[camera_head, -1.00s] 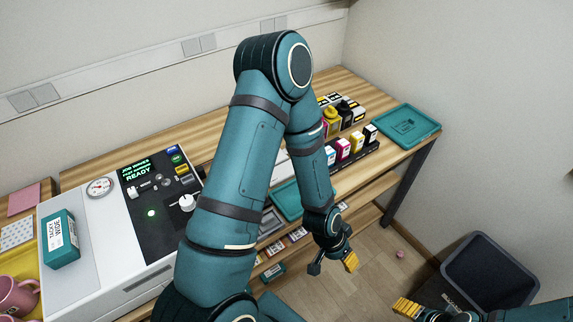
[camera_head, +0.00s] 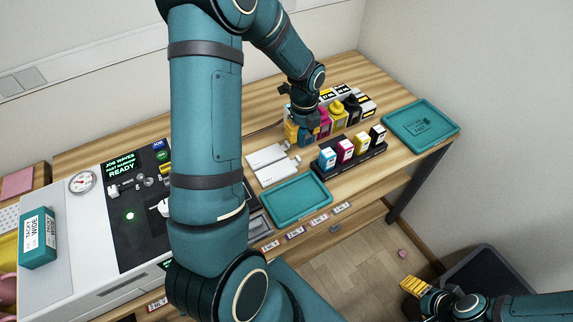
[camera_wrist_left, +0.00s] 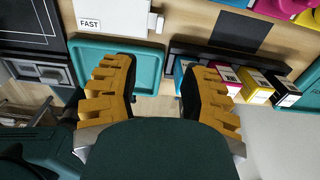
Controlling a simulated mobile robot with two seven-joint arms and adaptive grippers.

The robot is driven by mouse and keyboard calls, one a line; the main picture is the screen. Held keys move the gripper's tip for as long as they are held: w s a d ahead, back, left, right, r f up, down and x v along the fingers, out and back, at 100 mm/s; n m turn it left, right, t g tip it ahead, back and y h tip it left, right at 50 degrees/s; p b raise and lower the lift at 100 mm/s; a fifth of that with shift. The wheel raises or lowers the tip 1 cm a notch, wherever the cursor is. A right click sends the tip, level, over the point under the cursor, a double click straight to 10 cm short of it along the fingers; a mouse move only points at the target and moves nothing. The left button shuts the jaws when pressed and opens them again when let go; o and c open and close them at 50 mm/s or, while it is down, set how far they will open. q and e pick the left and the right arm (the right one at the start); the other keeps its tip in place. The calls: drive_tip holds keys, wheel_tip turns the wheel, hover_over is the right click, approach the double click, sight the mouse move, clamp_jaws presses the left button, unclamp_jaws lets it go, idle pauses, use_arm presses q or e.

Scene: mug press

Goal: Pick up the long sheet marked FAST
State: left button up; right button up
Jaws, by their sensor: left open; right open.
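A white item with a FAST label (camera_wrist_left: 110,17) shows at the top of the left wrist view, partly cut off by the frame edge, just behind a teal tray (camera_wrist_left: 146,68). In the head view two flat white pieces (camera_head: 264,156) lie on the wooden bench behind the teal tray (camera_head: 295,199); their marks are too small to read. My left gripper (camera_head: 300,132) is open above the bench, just right of the white pieces. Its yellow fingers also show in the left wrist view (camera_wrist_left: 158,88), apart, with nothing between them. My right gripper (camera_head: 412,286) is open at the lower right, away from the bench.
A black rack (camera_head: 352,160) of ink cartridges stands right of the teal tray, with ink bottles (camera_head: 337,112) behind it. Another teal tray (camera_head: 421,122) is at the bench's right end. The press (camera_head: 100,225) is at the left. A dark bin (camera_head: 482,270) stands on the floor.

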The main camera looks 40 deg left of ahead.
sight(300, 160)
use_arm(q)
wheel_tip(300, 160, down, 13)
drive_tip(key=shift+s+r+b, duration=0.1)
drive_tip(key=shift+r+b, duration=0.05)
drive_tip(key=shift+b, duration=0.7)
drive_tip(key=shift+c, duration=0.3)
clamp_jaws()
